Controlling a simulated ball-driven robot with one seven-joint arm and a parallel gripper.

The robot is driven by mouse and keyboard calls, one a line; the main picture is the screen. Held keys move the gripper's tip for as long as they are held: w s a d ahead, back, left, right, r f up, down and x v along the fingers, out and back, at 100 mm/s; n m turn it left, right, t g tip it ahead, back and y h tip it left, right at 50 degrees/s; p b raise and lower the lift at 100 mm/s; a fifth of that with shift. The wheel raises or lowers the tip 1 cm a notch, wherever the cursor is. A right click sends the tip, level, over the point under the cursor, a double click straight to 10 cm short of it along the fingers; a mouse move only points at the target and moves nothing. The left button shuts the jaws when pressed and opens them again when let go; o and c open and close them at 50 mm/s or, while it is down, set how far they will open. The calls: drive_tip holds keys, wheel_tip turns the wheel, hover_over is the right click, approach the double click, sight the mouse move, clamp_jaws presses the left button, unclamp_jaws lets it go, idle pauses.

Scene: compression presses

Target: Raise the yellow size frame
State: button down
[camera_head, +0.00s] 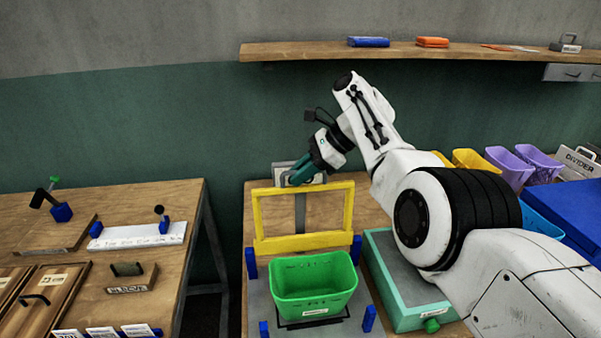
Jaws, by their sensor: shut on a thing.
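The yellow size frame (258,218) stands upright behind a green bin (314,287) on the wooden bench. Its lower bar is between two blue posts, with the grey upright (300,211) showing through its opening. My gripper (297,180), with teal fingers, is at the frame's top bar, left of its middle, and is shut on it. The fingertips are partly hidden by their angle, so the exact contact is hard to see.
A green box (392,285) with a grey top stands right of the bin. Yellow and purple bins (508,168) and a blue lid (572,207) are farther right. Another bench (185,215) with fixtures is at left, across a gap. A wall shelf (300,51) runs above.

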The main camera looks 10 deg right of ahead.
drive_tip(key=shift+r, duration=0.1)
drive_tip(key=c, duration=1.2)
unclamp_jaws()
drive_tip(key=v, duration=1)
drive_tip(key=shift+d+r+b, duration=0.25)
drive_tip(key=shift+b, duration=0.05)
drive_tip(key=shift+s, duration=0.1)
